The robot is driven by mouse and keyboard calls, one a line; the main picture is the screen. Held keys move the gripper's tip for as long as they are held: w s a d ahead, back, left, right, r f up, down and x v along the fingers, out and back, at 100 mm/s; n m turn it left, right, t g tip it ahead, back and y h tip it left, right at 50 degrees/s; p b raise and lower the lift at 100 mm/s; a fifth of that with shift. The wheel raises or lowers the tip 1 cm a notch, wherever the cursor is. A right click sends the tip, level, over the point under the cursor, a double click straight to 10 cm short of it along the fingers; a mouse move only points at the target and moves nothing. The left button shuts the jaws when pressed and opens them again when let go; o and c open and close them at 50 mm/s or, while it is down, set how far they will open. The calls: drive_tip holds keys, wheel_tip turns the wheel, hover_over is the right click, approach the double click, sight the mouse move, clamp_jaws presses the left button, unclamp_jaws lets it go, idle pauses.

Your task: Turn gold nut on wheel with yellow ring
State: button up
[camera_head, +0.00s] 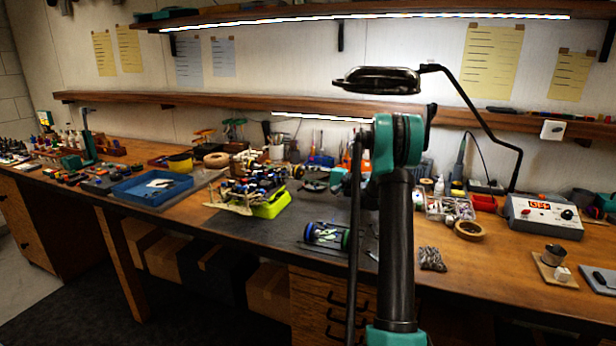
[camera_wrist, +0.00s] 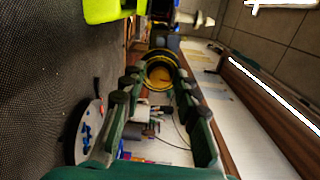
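My gripper is mostly hidden behind my arm in the head view.
A round dish (camera_wrist: 86,130) is near my fingers. A blue tray (camera_head: 150,188) is further left. The mat (camera_head: 255,232) has bare room.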

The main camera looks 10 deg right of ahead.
drive_tip(key=shift+o, duration=0.5)
drive_tip(key=v, duration=1.2)
